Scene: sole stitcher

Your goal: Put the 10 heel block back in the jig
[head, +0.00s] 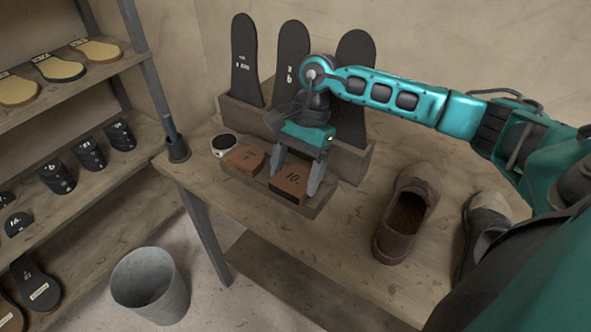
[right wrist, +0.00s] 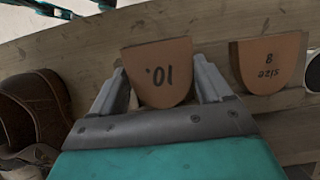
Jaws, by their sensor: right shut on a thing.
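The 10 heel block (head: 290,181) is a reddish-brown block marked "10", with a rounded end. My right gripper (head: 296,172) is shut on it, one finger on each side. The right wrist view also shows the block (right wrist: 161,72) between the fingers. The block is at the right part of the low wooden jig (head: 321,204), in front of the sole rack. I cannot tell whether it rests fully on the jig floor or is slightly above it. Another heel block (head: 245,159), marked 8 in the right wrist view (right wrist: 268,64), sits to its left. My left gripper is not in view.
Dark soles (head: 243,60) stand in the wooden rack behind the jig. A small round white-and-black item (head: 225,145) lies left of the jig. Brown shoes (head: 408,212) stand on the bench at right. A shelf (head: 75,178) and a grey bucket (head: 150,285) are at left.

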